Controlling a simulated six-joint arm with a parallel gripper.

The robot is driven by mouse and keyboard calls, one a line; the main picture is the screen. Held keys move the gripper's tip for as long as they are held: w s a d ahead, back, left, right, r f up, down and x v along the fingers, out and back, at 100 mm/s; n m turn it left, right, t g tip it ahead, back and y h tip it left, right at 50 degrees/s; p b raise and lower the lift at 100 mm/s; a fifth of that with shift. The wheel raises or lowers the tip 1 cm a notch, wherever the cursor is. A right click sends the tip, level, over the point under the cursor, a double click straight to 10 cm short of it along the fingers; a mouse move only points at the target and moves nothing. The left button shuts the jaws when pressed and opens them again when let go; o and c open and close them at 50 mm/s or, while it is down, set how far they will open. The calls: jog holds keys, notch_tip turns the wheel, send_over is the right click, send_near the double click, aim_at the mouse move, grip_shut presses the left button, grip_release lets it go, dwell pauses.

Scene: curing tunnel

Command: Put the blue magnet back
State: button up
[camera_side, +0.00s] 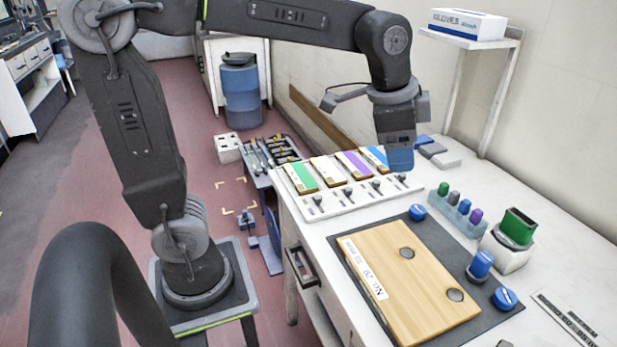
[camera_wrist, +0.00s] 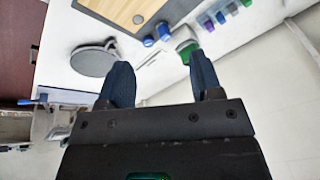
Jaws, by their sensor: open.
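An upright blue cylinder (camera_side: 481,264) stands on the dark mat at the right side of the wooden board (camera_side: 385,262). Two flat blue round pieces lie on the mat, one at the back corner (camera_side: 418,212) and one at the front right (camera_side: 505,298). A small rack (camera_side: 456,217) behind holds green, grey, blue and purple cylinders. I cannot tell for certain which blue piece is the magnet. My gripper (camera_side: 400,160) is open and empty, above the back of the bench and away from these pieces. Its two fingers also show apart in the wrist view (camera_wrist: 160,68).
A white block holds a green piece (camera_side: 518,226) right of the rack. A tray with several coloured strips (camera_side: 352,190) lies left of the mat. A shelf with a glove box (camera_side: 468,24) rises at the back.

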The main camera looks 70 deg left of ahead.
jog(key=s+a+f+n+t, duration=0.1)
jog(key=s+f+n, duration=0.1)
jog(key=s, duration=0.5)
jog(key=s+a+f+n+t, duration=0.1)
jog(key=s+a+f+n, duration=0.1)
jog(key=s+n, duration=0.3)
jog(key=shift+s+f, duration=0.25)
jog(key=shift+s, duration=0.9)
